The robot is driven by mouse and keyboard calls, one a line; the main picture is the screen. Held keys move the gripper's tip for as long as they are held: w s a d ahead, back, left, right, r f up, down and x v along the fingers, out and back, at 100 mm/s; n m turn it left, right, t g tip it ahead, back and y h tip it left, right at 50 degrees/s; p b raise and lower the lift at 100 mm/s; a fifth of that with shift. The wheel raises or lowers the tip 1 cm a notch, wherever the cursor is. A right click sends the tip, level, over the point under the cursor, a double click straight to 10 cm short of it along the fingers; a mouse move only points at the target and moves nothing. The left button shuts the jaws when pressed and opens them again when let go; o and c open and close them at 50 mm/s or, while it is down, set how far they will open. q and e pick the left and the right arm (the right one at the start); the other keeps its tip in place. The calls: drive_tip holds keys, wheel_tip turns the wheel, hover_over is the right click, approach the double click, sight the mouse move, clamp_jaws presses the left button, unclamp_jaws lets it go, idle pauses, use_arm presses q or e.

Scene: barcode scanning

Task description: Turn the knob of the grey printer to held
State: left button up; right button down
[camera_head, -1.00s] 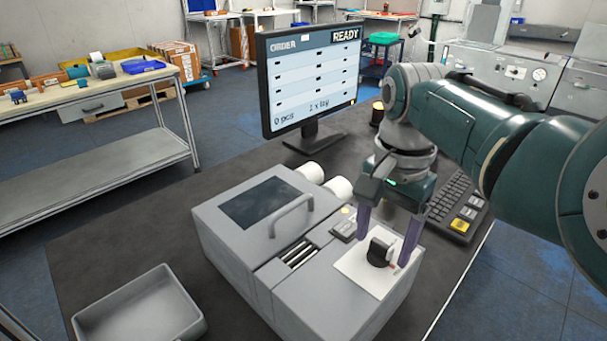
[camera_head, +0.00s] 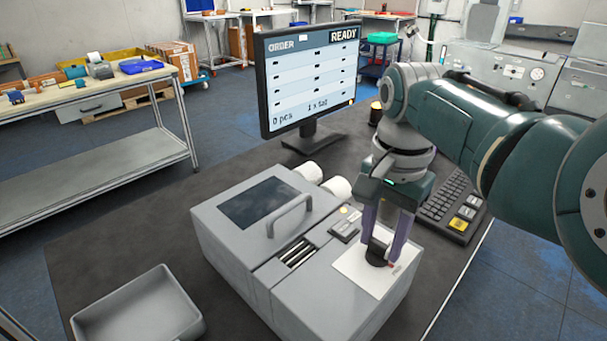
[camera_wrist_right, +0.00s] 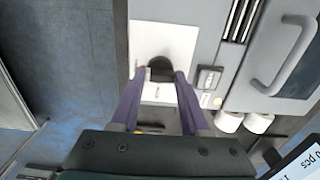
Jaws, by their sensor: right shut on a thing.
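The grey printer (camera_head: 240,240) stands on the dark table, with a dark window and a handle on its lid. Its black knob (camera_head: 377,255) sits on a white plate (camera_head: 350,268) on the printer's right part. My right gripper (camera_head: 383,248) points down and is shut on the knob, one purple finger on each side. The right wrist view shows the knob (camera_wrist_right: 160,69) between the fingertips, with a red mark beside it. The fingers partly cover the knob in the head view. My left gripper is not in view.
A monitor (camera_head: 308,75) reading READY stands behind the printer. A keyboard (camera_head: 455,208) lies to the right of my right gripper. An empty grey tray (camera_head: 137,308) is at the front left. White rolls (camera_head: 337,187) are at the printer's back.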

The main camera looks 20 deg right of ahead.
drive_tip(key=shift+r+n, duration=0.1)
drive_tip(key=shift+n, duration=0.2)
drive_tip(key=n+p, duration=0.2)
drive_tip(key=shift+n, duration=0.4)
drive_tip(key=n+p, duration=0.1)
drive_tip(key=n, duration=0.3)
drive_tip(key=shift+n, duration=0.3)
drive_tip(key=n+p, duration=0.1)
drive_tip(key=n, duration=0.8)
drive_tip(key=shift+n, duration=0.6)
drive_tip(key=shift+c, duration=2)
unclamp_jaws()
